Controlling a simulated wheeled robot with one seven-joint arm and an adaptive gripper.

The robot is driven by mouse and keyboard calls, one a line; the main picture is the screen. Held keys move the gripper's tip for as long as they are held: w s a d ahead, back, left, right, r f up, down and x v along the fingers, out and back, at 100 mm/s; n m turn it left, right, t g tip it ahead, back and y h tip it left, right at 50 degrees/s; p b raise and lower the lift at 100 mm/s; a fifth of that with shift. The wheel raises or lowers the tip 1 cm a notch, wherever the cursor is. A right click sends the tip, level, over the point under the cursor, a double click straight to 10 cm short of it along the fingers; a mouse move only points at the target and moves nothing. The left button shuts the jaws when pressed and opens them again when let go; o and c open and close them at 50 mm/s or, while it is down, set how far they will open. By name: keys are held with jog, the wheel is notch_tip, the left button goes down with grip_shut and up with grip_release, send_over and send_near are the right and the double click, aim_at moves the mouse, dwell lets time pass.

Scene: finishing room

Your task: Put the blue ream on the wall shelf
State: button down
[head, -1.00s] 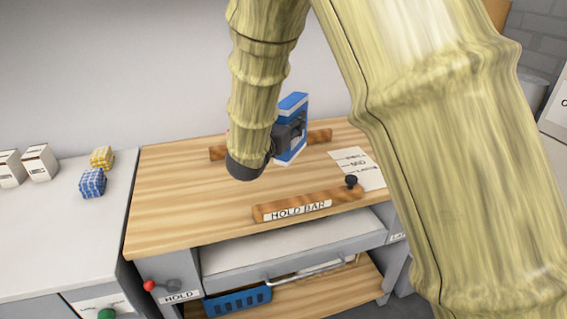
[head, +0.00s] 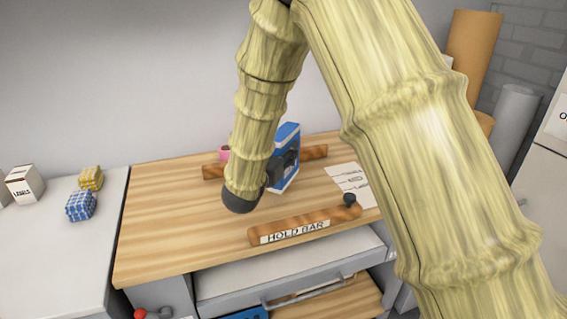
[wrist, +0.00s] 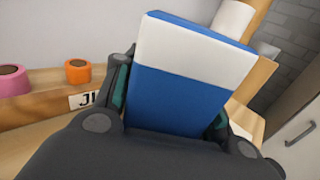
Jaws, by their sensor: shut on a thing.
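The blue ream (head: 287,145) is a blue block with a white band, held upright over the wooden workbench (head: 160,215). In the wrist view the ream (wrist: 185,95) fills the middle, its blue and white face between the two fingers. My gripper (head: 279,168) is shut on the ream. In the wrist view my gripper (wrist: 170,110) has a finger on each side of it. Whether the ream's bottom touches the bench is hard to tell. I cannot make out the wall shelf in these views.
The hold bar (head: 300,224) with a black knob lies along the bench's front. A wooden bar (head: 316,152) runs behind the ream. Pink (wrist: 12,80) and orange (wrist: 77,71) rolls stand at the back.

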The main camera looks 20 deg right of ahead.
jog(key=shift+f, duration=1.95)
jog(key=shift+f, duration=0.1)
jog(key=c, duration=0.9)
grip_release()
jog(key=shift+a, duration=0.1)
